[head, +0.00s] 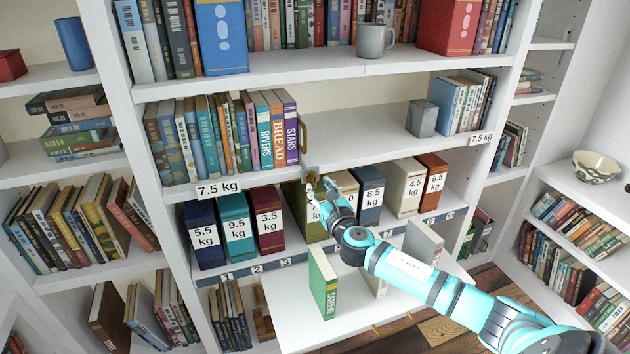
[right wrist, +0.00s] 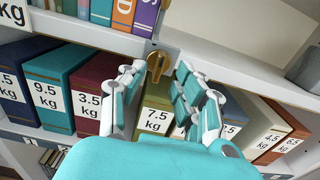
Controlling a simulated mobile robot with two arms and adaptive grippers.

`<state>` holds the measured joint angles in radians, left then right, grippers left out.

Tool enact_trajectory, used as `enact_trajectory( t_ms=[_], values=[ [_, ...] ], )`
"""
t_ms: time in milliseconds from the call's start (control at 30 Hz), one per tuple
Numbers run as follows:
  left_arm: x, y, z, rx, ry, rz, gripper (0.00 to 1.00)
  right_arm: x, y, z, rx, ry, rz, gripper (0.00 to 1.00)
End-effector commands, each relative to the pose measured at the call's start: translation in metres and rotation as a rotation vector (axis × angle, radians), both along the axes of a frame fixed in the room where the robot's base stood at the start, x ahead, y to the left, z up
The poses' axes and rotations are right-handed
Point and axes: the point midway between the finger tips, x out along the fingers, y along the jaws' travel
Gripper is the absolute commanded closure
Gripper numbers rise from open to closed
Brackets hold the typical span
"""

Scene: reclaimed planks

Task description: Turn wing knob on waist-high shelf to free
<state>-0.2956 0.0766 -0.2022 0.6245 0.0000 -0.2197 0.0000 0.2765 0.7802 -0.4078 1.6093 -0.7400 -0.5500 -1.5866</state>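The brass wing knob (right wrist: 157,64) sits on a grey plate at the front edge of the waist-high shelf (right wrist: 95,36). In the head view the grey plate (head: 309,172) shows just beyond my right gripper (head: 319,187). In the right wrist view my right gripper (right wrist: 158,80) has its two teal and white fingers spread apart, with the knob between and slightly beyond their tips. I see no clear contact with it. My left gripper is not in view.
Below the knob stands a row of weight-labelled binders, including an olive 7.5 kg one (right wrist: 155,112). Above it are upright books (head: 265,130) and a brass bookend (head: 304,133). A grey block (head: 422,118) stands right. A lower board carries a green book (head: 323,283).

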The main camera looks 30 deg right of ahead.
Motion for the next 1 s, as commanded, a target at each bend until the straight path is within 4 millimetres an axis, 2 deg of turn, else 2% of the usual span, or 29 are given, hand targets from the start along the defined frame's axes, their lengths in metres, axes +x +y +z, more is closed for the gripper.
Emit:
enact_trajectory(
  t_ms=[33, 200, 600, 867, 1000],
  values=[
    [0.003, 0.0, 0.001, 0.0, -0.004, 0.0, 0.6, 0.009, -0.002, 0.002, 0.002, -0.003, -0.002, 0.67],
    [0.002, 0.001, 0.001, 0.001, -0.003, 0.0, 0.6, 0.029, -0.006, 0.0, 0.001, -0.001, 0.0, 0.67],
    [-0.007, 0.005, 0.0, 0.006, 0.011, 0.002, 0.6, 0.036, -0.008, 0.0, 0.0, 0.0, 0.001, 0.67],
    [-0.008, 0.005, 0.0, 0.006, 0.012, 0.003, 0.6, 0.036, -0.009, 0.0, 0.0, 0.0, 0.0, 1.0],
    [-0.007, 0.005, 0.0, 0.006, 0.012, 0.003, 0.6, 0.036, -0.009, 0.0, 0.0, 0.0, 0.0, 1.0]
  ],
)
